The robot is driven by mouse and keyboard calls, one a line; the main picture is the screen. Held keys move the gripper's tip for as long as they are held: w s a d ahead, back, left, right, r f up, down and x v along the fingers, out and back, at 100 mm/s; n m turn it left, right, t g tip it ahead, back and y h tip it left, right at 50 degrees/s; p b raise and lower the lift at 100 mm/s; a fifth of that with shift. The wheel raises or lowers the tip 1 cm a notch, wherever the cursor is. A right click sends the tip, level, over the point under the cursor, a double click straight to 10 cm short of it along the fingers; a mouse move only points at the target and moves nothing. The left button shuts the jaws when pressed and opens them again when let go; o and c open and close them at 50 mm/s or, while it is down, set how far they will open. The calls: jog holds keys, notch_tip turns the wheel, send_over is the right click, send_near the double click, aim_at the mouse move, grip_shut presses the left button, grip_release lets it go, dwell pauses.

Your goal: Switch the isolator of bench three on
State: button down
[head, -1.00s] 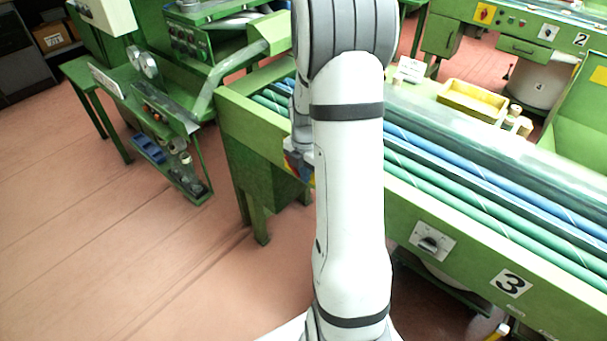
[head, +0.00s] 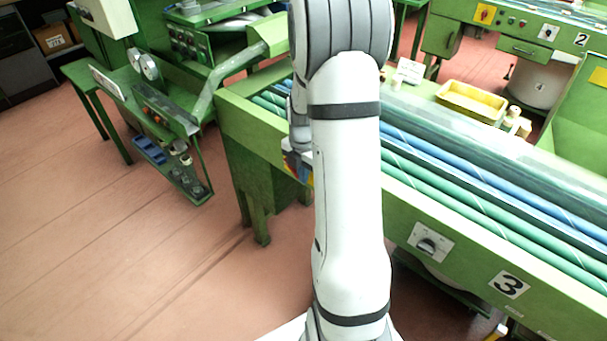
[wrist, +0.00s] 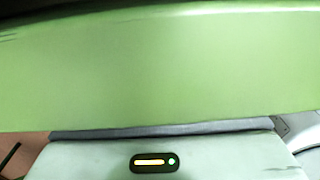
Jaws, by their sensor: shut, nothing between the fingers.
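Bench three (head: 450,277) is the green bench on the right, marked by a number 3 plate (head: 509,285). A pale plate with a black rotary knob (head: 427,245) is on its front, left of the number. My gripper (head: 297,166) is shut at the bench's front left, largely hidden behind my arm. Small patches of blue, red and yellow show there; I cannot tell which belong to the gripper and which to a switch. The wrist view shows a plain green face (wrist: 160,70) close up, with no fingers or switch.
Green and blue rollers (head: 470,185) run along the bench top. A yellow tray (head: 472,101) and pale stoppers (head: 515,120) are at its back. Bench two (head: 520,35) has a red-on-yellow switch (head: 484,14). A green machine (head: 165,130) stands left; the floor (head: 110,250) is clear.

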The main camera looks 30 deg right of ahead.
jog(key=shift+w+a+r, duration=0.15)
jog(key=shift+w+r, duration=0.4)
jog(key=shift+w, duration=0.1)
jog(key=shift+s+r, duration=0.2)
jog(key=shift+r, duration=0.1)
jog(key=s+d+r+p, duration=0.2)
jog(key=s+d+r, duration=0.1)
jog(key=s+r, duration=0.6)
jog(key=shift+r, duration=0.3)
jog(key=shift+w, duration=0.1)
